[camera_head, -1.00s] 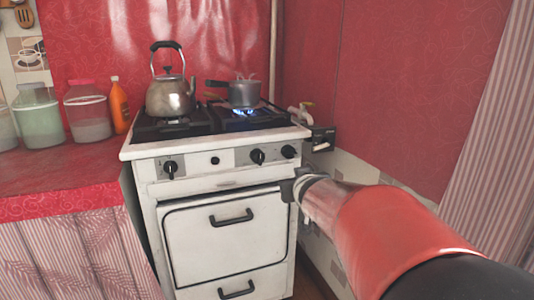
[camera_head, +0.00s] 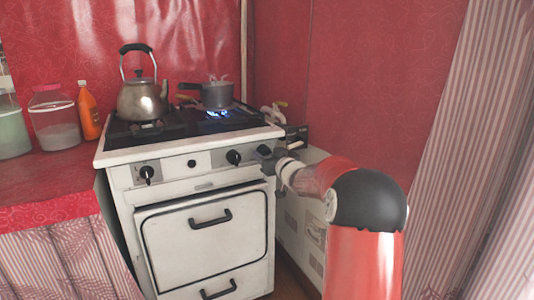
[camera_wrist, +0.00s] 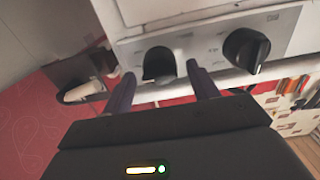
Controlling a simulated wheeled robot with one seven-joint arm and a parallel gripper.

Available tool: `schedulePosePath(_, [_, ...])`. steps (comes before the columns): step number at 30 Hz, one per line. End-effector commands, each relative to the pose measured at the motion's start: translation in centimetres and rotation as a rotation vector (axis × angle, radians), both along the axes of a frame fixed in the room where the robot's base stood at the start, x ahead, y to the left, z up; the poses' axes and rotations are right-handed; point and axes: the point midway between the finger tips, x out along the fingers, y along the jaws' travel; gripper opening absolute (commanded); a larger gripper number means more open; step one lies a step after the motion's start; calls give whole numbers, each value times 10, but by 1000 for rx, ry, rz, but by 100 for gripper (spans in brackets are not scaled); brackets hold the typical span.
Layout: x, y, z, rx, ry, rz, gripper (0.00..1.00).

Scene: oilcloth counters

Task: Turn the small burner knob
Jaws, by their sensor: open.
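The white stove has dark knobs on its front panel: a left knob (camera_head: 146,173), a middle-right knob (camera_head: 233,157) and a rightmost knob (camera_head: 264,151). None shows a readable label, so I cannot tell which serves the small burner. My gripper (camera_head: 273,163) is at the stove's right front corner, close to the rightmost knob. In the wrist view my gripper (camera_wrist: 160,72) is open, its two fingers pointing at the panel. The rightmost knob (camera_wrist: 158,60) lies between the fingertips, partly hidden; contact is unclear. The middle-right knob (camera_wrist: 246,48) sits outside them, to the right.
A blue flame (camera_head: 218,114) burns under a small pot (camera_head: 217,95). A kettle (camera_head: 142,98) stands at the stove's left. A pipe valve (camera_head: 275,112) and a dark box (camera_head: 297,134) are by the right wall. The oven handle (camera_head: 210,219) juts out below.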

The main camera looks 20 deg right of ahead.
Motion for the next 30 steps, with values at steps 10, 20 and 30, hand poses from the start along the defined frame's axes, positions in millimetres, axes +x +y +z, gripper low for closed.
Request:
schedulePosePath(10, [8,1,0,0,1,0,59])
schedulePosePath(20, [8,1,0,0,1,0,20])
schedulePosePath(30, [8,1,-1,-40,-1,0,16])
